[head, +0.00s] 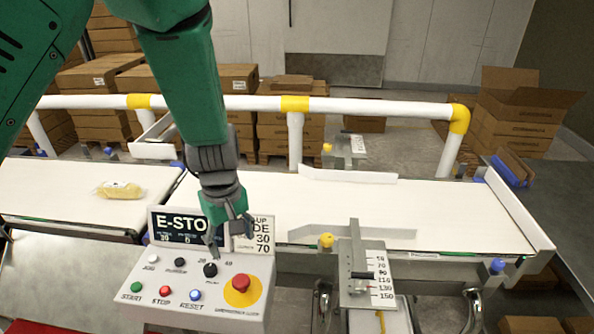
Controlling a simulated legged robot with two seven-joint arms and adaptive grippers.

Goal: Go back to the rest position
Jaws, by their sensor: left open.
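My left arm is green and comes in from the upper left. Its gripper (228,236) points down and is open, with no object seen between its fingers. It shows in front of the E-STOP sign and just above the control panel (160,308); whether it touches the panel, I cannot tell. The panel carries a green START button (136,287), a red STOP button (165,291), a blue RESET button (196,295), several knobs, and a red emergency stop (241,283) on a yellow base. My right gripper is not in view.
A yellowish bag (120,190) lies on the left belt (60,185). The right belt (400,203) has low guide rails. A scale-marked bracket (368,275) stands at the belt's front edge. A white and yellow railing (370,107) runs behind. Cardboard boxes (520,115) stand at the back.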

